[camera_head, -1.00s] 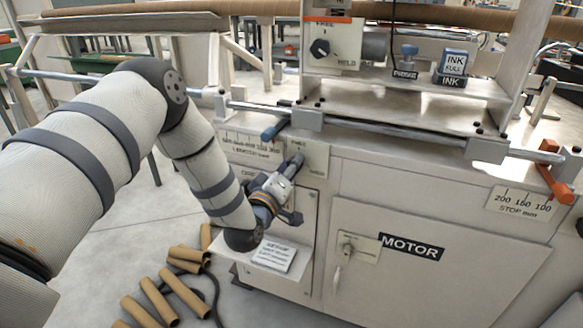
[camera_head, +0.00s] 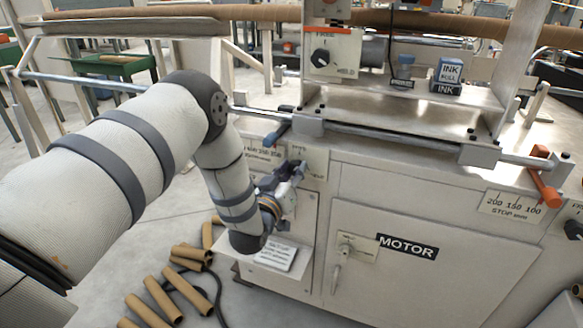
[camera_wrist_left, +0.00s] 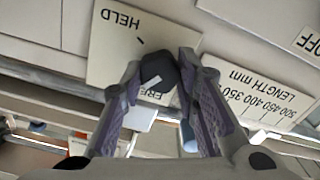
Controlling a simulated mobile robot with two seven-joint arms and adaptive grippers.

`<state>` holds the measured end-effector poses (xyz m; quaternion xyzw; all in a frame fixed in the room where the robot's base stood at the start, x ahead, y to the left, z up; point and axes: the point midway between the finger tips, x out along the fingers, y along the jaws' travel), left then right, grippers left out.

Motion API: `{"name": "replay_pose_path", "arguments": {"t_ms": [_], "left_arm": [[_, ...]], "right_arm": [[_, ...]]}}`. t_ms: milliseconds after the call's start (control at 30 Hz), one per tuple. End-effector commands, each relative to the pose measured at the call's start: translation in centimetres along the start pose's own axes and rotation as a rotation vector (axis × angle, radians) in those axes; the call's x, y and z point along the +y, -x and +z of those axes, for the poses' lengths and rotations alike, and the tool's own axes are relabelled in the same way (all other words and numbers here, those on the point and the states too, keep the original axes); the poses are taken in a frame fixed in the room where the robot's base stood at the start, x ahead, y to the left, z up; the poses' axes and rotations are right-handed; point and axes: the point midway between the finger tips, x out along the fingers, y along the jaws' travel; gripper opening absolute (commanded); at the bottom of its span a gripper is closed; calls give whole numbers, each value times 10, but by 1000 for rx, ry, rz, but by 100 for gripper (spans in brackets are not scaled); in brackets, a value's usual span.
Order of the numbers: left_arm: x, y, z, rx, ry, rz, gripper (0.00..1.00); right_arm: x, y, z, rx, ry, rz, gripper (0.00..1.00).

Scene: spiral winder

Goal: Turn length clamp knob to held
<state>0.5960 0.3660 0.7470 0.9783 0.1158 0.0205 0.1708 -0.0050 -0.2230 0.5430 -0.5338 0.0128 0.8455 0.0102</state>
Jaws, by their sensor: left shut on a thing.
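The length clamp knob (camera_wrist_left: 158,72) is a dark knob with a white mark on a pale plate (camera_wrist_left: 108,60). The plate reads HELD (camera_wrist_left: 122,18) at one end and FREE at the other, upside down in the wrist view. FREE is partly covered by the knob and a finger. The white mark lies on the FREE side. My left gripper (camera_wrist_left: 158,68) is shut on the knob, one finger on each side. In the head view my left gripper (camera_head: 297,170) is at the plate (camera_head: 318,160) and hides the knob. My right gripper is not in view.
A LENGTH mm scale (camera_wrist_left: 255,95) is beside the plate. A blue-ended lever (camera_head: 278,134) hangs just above my gripper. A small shelf with a card (camera_head: 274,257) lies below it. Cardboard tubes (camera_head: 160,298) lie on the floor. Another FREE/HELD knob (camera_head: 321,57) is higher up.

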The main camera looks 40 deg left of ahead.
Motion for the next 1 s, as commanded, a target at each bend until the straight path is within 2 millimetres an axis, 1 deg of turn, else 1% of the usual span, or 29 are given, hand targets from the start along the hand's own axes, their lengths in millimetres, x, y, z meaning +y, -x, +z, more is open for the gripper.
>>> {"name": "replay_pose_path", "arguments": {"t_ms": [33,400,1000], "left_arm": [[2,0,-2,0,-43,3,0],[2,0,-1,0,-396,3,0],[2,0,2,-2,-965,4,0]], "right_arm": [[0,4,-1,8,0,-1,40],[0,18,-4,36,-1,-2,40],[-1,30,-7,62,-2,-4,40]]}}
